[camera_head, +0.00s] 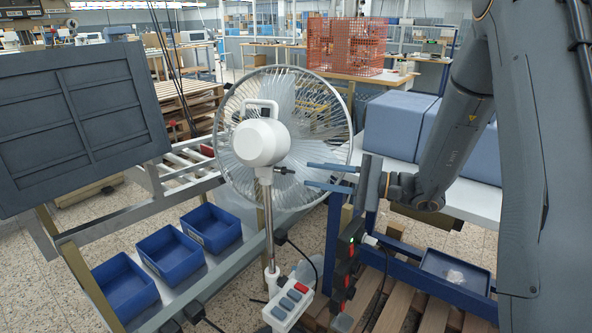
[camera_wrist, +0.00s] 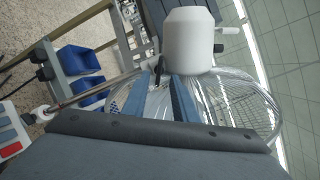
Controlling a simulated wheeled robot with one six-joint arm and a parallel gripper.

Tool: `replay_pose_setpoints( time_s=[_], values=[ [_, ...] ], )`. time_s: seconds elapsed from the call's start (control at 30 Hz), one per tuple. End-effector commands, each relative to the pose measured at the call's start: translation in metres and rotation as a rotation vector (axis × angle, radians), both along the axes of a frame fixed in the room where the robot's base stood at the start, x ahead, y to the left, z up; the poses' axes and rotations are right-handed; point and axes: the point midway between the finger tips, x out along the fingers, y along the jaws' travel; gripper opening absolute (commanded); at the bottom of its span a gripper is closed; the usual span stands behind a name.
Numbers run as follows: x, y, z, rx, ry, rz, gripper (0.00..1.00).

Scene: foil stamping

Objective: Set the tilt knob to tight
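The white pedestal fan (camera_head: 262,143) stands in the middle of the head view, its wire cage facing away; its motor housing (camera_wrist: 188,40) is at the top of the wrist view. A small dark tilt knob (camera_head: 283,171) sticks out to the right below the housing. My gripper (camera_head: 306,175) is open, its two blue fingers pointing left at the knob, with the tips just right of it. In the wrist view the fingers (camera_wrist: 163,76) reach towards the housing, and a small dark part, seemingly the knob (camera_wrist: 158,72), shows near their tips. I cannot tell whether the knob is tight or loose.
The fan's button panel (camera_head: 288,305) is low on the pole. Blue bins (camera_head: 172,251) sit on a rack at the left, under a dark panelled board (camera_head: 80,115). Blue boxes (camera_head: 402,124) stand on a table at the right. A wooden pallet (camera_head: 432,313) lies below.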

Motion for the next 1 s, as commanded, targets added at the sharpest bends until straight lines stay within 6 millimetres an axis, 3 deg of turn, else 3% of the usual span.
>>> replay_pose_setpoints(
  time_s=[0.33,0.73,0.9,1.0],
  values=[
    [0.014,0.048,0.001,-0.002,0.003,0.004,0.26],
    [0.018,0.056,-0.001,-0.003,0.002,0.001,0.26],
    [0.018,0.056,0.0,-0.003,0.003,0.001,0.0],
    [0.018,0.056,0.0,-0.002,0.005,0.002,0.0]
  ],
)
